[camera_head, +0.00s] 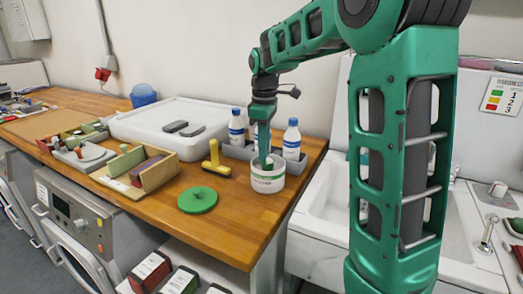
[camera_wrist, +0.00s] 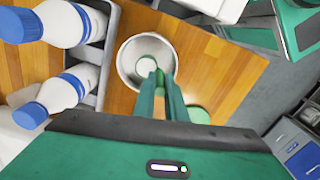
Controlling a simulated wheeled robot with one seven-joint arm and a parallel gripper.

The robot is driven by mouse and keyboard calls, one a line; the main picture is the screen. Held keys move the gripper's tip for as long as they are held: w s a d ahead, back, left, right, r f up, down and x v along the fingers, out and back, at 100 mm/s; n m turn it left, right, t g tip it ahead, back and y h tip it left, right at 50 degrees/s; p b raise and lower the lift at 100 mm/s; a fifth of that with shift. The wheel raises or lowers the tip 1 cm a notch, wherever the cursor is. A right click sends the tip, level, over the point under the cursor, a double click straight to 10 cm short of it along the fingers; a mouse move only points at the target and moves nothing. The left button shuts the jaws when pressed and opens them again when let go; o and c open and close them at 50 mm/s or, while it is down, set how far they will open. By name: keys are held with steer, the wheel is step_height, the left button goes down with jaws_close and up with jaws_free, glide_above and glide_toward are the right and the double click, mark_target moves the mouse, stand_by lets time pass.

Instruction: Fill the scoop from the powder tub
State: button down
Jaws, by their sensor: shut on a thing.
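The white powder tub (camera_head: 268,181) with a green-lettered label stands open on the wooden counter near its right end. My gripper (camera_head: 263,158) points down over the tub, its fingertips at the mouth. In the wrist view I look down into the tub (camera_wrist: 125,62). My gripper (camera_wrist: 160,90) is shut on a slim green piece, which I take for the handle of the scoop (camera_wrist: 160,76). A round green lid (camera_head: 197,200) lies flat on the counter left of the tub.
White bottles with blue caps (camera_head: 237,127) stand in a grey caddy (camera_head: 232,151) right behind the tub. A yellow-handled brush (camera_head: 214,160), a wooden box (camera_head: 150,169) and a large white bin (camera_head: 170,118) are to the left. A sink (camera_head: 325,200) lies beyond the counter's right edge.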

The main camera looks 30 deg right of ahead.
steer(key=shift+r, duration=3.45)
